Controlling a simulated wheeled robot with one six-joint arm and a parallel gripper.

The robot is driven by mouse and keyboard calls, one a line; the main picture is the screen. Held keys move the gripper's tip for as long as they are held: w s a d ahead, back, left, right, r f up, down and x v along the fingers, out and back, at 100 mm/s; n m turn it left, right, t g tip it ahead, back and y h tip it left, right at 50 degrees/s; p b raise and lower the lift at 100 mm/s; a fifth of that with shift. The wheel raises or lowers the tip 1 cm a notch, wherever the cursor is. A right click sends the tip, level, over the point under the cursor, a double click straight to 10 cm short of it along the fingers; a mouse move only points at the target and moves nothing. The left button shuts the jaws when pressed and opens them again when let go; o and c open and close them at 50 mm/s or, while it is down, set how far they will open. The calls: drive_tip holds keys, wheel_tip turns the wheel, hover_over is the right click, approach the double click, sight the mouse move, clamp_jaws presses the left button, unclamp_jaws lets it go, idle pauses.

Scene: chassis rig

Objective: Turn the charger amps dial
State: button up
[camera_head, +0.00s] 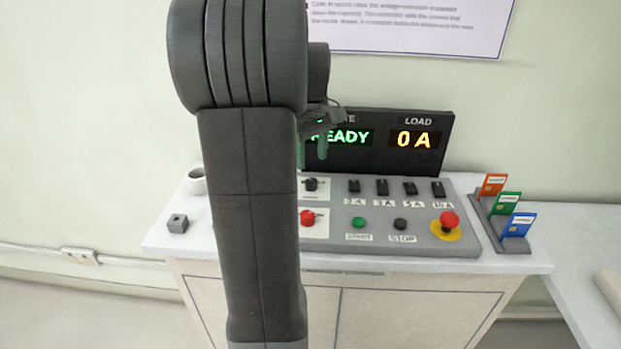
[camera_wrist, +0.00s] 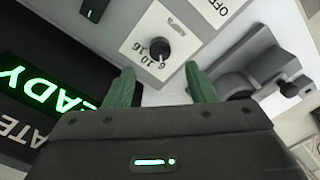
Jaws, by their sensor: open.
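The amps dial (camera_wrist: 160,49) is a small black knob on a white plate marked 6, 10 and 16. In the wrist view it lies beyond the fingertips, between their lines. In the head view, a black knob (camera_head: 312,184) just right of my arm appears to be the same dial. My gripper (camera_wrist: 160,82) is open and empty, its two green fingers apart and not visibly touching the dial. In the head view my gripper (camera_head: 313,150) is in front of the display, above the panel, partly hidden by my arm.
The display (camera_head: 378,158) shows READY and 0 A. The grey panel (camera_head: 380,240) carries several black switches, green and black buttons, and a red emergency button (camera_head: 449,220). Coloured cards (camera_head: 507,205) stand at right. A grey block (camera_head: 178,224) and white cup (camera_head: 195,181) are at left.

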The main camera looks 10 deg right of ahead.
sight(312, 181)
wheel_tip(312, 181, down, 6)
drive_tip(key=shift+f+b, duration=0.25)
drive_tip(key=shift+b, duration=0.15)
drive_tip(key=c, duration=1)
